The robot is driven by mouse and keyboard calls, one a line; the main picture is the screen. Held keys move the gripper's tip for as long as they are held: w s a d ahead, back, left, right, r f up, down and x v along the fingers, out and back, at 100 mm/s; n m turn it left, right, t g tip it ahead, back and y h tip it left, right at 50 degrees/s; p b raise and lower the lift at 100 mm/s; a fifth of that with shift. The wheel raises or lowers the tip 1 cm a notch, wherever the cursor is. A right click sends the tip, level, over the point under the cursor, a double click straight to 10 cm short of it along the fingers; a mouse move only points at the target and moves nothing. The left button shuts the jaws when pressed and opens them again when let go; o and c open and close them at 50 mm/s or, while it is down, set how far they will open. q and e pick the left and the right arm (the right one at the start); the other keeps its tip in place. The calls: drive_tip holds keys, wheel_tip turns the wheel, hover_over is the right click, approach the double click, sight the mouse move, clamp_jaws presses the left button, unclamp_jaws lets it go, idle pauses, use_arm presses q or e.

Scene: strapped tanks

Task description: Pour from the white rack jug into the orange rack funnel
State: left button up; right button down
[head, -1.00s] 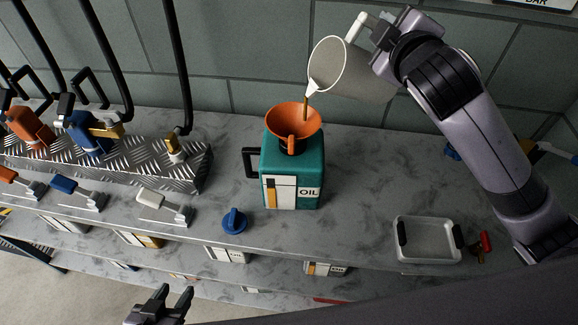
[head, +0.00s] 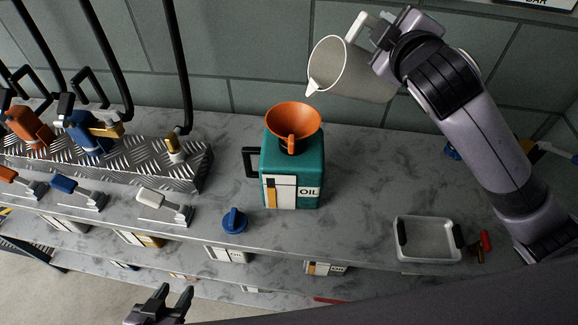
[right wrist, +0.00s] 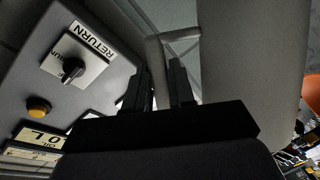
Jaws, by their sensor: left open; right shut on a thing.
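The white jug (head: 352,75) is tilted above the counter, its spout pointing down and left over the orange funnel (head: 294,121). No stream shows between spout and funnel. The funnel stands in the top of a teal oil can (head: 308,165) with a black handle. My right gripper (head: 382,42) is shut on the jug's handle. In the right wrist view, my right gripper's fingers (right wrist: 161,88) are around the handle, with the jug's grey side (right wrist: 248,60) at right. My left gripper (head: 165,298) is open and empty at the bottom left, apart from the counter.
A blue cap (head: 234,221) lies on the counter before the can. A metal tray (head: 428,239) with black handles sits at right. A tread-plate ledge (head: 190,168) with pump nozzles stands at left. The wall is close behind.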

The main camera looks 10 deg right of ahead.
sight(377, 19)
drive_tip(key=shift+r, duration=0.2)
idle(0.3)
drive_tip(key=shift+s+a+r+n, duration=0.15)
drive_tip(key=shift+a+r+n, duration=0.25)
drive_tip(key=shift+a+r, duration=0.05)
idle(1.5)
drive_tip(key=shift+s+a+r+n+t, duration=0.1)
drive_tip(key=shift+a+r+n+t, duration=0.3)
drive_tip(key=shift+a+r, duration=0.15)
drive_tip(key=shift+w+d+f+m+g, duration=0.15)
drive_tip(key=shift+d+f+m+g, duration=0.05)
drive_tip(key=shift+d+f+m, duration=0.4)
drive_tip(key=shift+w+d+f+m+g, duration=0.2)
drive_tip(key=shift+d+f+m, duration=0.2)
drive_tip(key=shift+d+m, duration=0.3)
drive_tip(key=shift+d, duration=0.1)
